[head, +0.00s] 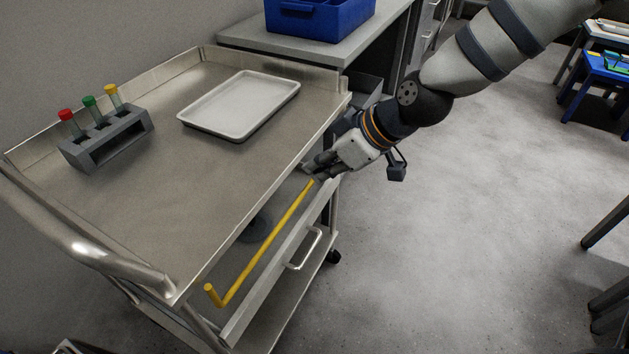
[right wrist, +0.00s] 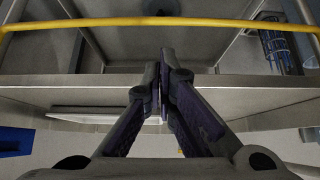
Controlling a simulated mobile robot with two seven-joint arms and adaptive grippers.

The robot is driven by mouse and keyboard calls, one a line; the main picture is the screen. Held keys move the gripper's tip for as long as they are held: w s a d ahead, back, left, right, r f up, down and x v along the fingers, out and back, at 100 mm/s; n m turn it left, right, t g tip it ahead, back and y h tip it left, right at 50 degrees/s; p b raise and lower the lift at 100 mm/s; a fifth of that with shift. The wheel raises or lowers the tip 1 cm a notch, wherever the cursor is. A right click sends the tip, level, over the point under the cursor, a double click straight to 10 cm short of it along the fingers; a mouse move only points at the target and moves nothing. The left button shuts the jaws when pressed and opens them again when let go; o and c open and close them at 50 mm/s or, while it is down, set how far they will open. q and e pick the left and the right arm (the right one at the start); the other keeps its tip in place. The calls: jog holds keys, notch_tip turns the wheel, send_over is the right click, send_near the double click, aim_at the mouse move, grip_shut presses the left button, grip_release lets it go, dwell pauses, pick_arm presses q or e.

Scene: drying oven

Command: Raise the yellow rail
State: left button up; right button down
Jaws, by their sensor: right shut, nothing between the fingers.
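The yellow rail (head: 265,245) runs along the open side of a metal cart, below the top shelf's edge and above a drawer. Its near end is bent up. In the right wrist view the rail (right wrist: 160,21) crosses the top of the picture. My right gripper (head: 311,170) is at the rail's far end, beside the shelf edge. Its fingers (right wrist: 167,65) are shut and empty, with a gap to the rail in the wrist view. The rail's far end is partly hidden by the gripper in the head view. My left gripper is not in view.
The cart's top shelf (head: 190,180) carries a white tray (head: 240,104) and a grey rack (head: 108,140) with three capped tubes. A drawer handle (head: 306,250) sticks out below the rail. A blue bin (head: 320,18) stands on a bench behind.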

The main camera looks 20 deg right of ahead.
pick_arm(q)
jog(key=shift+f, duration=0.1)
pick_arm(e)
jog(key=shift+a, duration=0.15)
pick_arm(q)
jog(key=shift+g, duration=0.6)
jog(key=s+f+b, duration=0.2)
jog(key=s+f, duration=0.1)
pick_arm(e)
jog(key=x, duration=1)
